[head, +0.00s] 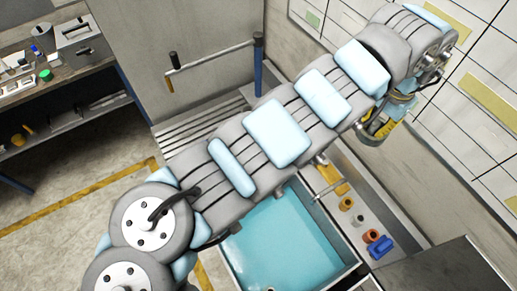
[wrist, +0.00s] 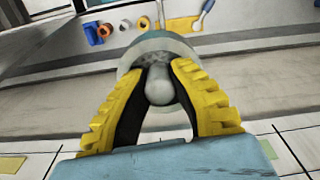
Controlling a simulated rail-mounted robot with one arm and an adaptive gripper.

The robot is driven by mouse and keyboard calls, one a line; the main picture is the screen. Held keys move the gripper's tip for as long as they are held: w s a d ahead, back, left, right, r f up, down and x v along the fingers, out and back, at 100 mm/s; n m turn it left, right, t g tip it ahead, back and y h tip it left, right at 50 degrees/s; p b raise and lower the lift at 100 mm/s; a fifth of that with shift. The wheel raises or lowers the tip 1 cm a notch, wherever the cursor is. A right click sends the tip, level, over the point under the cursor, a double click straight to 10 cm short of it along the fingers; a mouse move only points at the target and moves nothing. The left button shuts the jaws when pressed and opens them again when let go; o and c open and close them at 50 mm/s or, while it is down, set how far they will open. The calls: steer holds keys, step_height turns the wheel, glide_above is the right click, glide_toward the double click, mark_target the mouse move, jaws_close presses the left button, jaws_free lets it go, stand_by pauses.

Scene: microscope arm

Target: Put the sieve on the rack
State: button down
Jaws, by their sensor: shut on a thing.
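My gripper (wrist: 160,68) has yellow ridged fingers with dark inner pads. In the wrist view they are closed around the grey rounded handle of the sieve (wrist: 157,45). Its round, pale grey-green head shows just beyond the fingertips, and part of it is hidden by them. In the head view my gripper (head: 378,127) is at the right, close to the tiled wall and partly behind my arm; I cannot clearly make out the sieve there. A slatted metal rack (head: 205,122) lies behind the basin, partly covered by my arm; I cannot tell if it is the task's rack.
A basin of blue water (head: 285,245) lies below my arm. On its right ledge stand an orange ring (head: 371,236), a blue item (head: 380,248) and small orange pieces. A cluttered workbench (head: 75,75) is at left. Open floor lies between.

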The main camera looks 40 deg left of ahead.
steer(key=shift+a+f, duration=0.35)
steer(key=shift+a, duration=0.1)
steer(key=shift+a, duration=0.15)
steer(key=shift+a+f, duration=0.25)
steer(key=shift+a, duration=0.05)
